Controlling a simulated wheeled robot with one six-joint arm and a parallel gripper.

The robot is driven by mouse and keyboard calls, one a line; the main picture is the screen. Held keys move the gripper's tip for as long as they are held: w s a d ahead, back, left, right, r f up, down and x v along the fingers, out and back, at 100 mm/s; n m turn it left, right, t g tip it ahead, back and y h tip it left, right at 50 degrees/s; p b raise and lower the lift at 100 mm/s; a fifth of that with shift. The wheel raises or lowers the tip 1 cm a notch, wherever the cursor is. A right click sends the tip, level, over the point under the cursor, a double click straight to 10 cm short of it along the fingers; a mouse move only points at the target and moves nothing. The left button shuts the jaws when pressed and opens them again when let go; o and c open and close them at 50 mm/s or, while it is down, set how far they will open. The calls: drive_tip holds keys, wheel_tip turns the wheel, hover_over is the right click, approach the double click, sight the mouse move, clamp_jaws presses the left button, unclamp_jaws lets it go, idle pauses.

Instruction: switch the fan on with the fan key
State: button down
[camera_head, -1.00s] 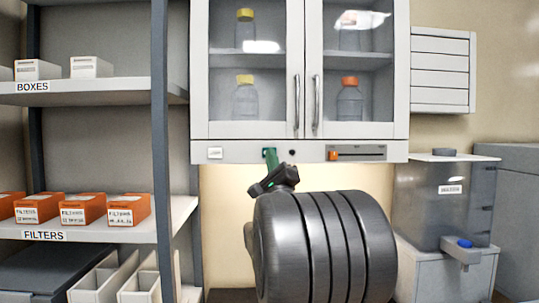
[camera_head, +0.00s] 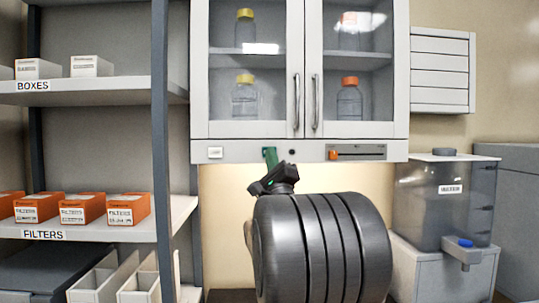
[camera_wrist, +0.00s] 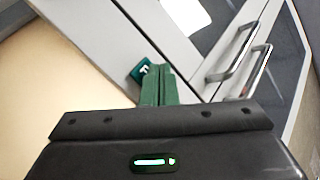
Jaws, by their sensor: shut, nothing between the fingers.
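The fan key (camera_wrist: 143,70) is a small dark green square with a white mark, on the grey panel under the wall cabinet in the wrist view. My gripper (camera_wrist: 160,68) has green fingers, shut together with nothing between them. Their tips are close to the right of the key in the wrist view and overlap its edge. I cannot tell whether they touch it. In the head view my gripper (camera_head: 270,150) reaches up to the panel, and its green fingers largely hide the key. The fan itself is not identifiable.
Cabinet doors with handles (camera_head: 297,103) are above. Shelves (camera_head: 90,90) stand left, a grey tank (camera_head: 446,200) right.

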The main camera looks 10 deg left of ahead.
drive_tip(key=shift+w, duration=0.25)
idle(0.4)
drive_tip(key=shift+s+f+b, duration=0.1)
drive_tip(key=shift+b, duration=0.2)
drive_tip(key=shift+s+d+b, duration=0.15)
drive_tip(key=shift+s+b, duration=0.35)
drive_tip(key=shift+s, duration=0.1)
drive_tip(key=s+d+b, duration=0.1)
drive_tip(key=s+b, duration=0.3)
drive_tip(key=s, duration=0.1)
drive_tip(key=shift+s+d, duration=0.3)
drive_tip(key=shift+s, duration=0.1)
